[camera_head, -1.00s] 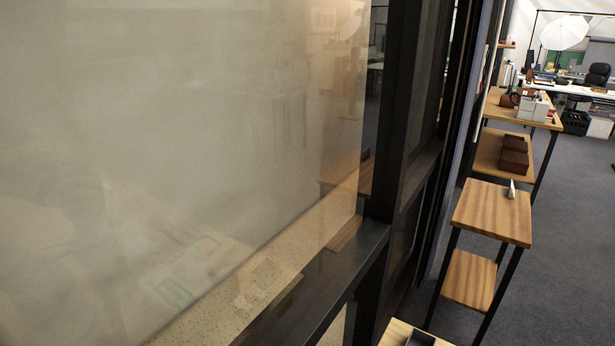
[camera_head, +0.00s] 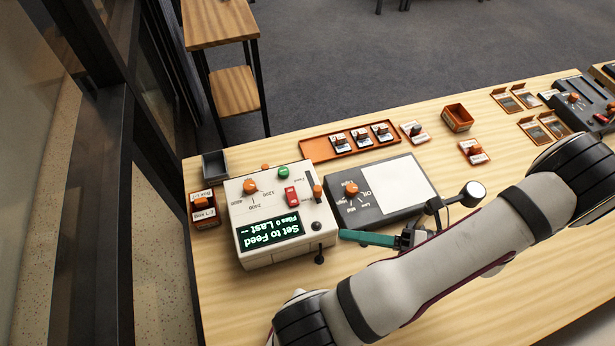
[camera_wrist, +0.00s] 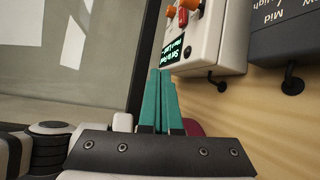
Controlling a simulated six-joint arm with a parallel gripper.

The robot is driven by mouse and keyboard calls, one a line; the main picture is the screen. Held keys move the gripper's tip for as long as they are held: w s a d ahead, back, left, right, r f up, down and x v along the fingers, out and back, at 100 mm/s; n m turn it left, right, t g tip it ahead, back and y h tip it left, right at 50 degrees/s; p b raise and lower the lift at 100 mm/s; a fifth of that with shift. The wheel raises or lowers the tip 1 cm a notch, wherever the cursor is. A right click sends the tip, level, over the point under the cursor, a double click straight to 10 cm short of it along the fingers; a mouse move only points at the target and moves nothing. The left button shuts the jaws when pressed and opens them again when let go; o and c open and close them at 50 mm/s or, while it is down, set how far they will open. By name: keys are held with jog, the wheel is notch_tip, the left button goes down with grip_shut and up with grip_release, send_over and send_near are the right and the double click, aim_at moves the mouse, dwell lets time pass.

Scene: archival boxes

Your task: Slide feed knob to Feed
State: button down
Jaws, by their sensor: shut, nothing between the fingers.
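A white scanner-like box (camera_head: 252,190) stands on the wooden table in the head view. Its green-lit display (camera_head: 270,231) shows "Set to Feed" and "Files 0 Last --", upside down. A small orange knob (camera_head: 318,192) sits at the box's right side, near small lettering that seems to read "Feed"; it looks like the feed knob, but its exact setting is too small to tell. My gripper (camera_head: 342,235) has teal fingers, shut and empty, just right of the box's front right corner. In the wrist view, the closed fingertips (camera_wrist: 161,72) point toward the box (camera_wrist: 208,45).
A dark grey unit (camera_head: 385,205) with an orange dial stands right of the box. A black knob on a stem (camera_head: 319,257) sticks out at the box's front. An orange tray (camera_head: 350,143) lies behind. A dark-framed glass wall (camera_head: 110,180) is at left. Bare table (camera_head: 240,300) lies in front.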

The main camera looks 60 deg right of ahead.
aim_at(329, 212)
jog(key=s+f+m+h, duration=0.1)
jog(key=m+h, duration=0.1)
jog(key=s+m+t+h, duration=0.1)
jog(key=s+m+h, duration=0.1)
jog(key=s+f+m+t+h, duration=0.1)
jog(key=s+m+h, duration=0.1)
jog(key=m, duration=0.1)
jog(key=shift+f, duration=0.3)
jog(key=w+d, duration=0.1)
jog(key=w, duration=0.3)
jog(key=w+d, duration=0.1)
jog(key=w, duration=0.3)
jog(key=w+d, duration=0.2)
jog(key=w, duration=0.1)
jog(key=shift+w, duration=0.4)
jog(key=shift+w+d, duration=0.25)
jog(key=shift+d, duration=0.2)
jog(key=shift+w+d, duration=2.2)
